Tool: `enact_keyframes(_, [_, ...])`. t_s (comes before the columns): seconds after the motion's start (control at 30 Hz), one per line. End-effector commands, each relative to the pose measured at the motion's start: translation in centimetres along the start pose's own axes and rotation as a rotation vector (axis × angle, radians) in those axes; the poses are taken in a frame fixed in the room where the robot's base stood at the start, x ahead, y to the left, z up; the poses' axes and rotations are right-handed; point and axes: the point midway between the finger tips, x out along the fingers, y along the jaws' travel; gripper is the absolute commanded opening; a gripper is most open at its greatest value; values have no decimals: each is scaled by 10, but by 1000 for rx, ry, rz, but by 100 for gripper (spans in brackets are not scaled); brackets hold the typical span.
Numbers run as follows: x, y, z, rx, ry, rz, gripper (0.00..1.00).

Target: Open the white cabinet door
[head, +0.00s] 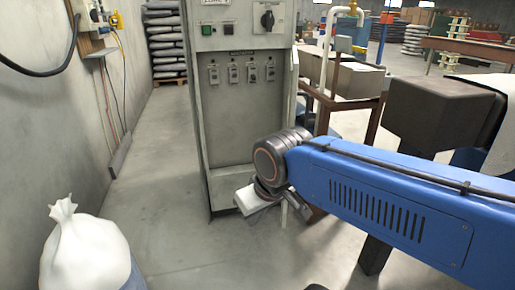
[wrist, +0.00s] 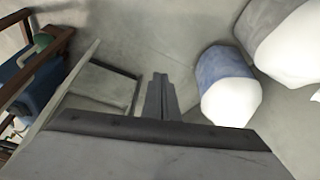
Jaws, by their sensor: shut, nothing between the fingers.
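The white-grey cabinet (head: 243,120) stands upright in the middle of the head view. Its front has a row of small latches or switches, a dark rotary knob and buttons near the top.
A white sack (head: 85,250) stands at the lower left. Grey wall (head: 40,130) runs along the left, with cables. A brown metal frame table (head: 345,108) with boxes stands right of the cabinet. The floor (head: 155,170) left of the cabinet is clear.

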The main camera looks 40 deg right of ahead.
Motion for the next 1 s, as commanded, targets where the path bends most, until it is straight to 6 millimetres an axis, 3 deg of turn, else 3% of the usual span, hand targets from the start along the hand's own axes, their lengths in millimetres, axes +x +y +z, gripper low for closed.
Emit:
enact_keyframes(0.57, [15, 81, -120, 307, -142, 296, 0])
enact_keyframes(1.0, [54, 157, -215, 534, -170, 567, 0])
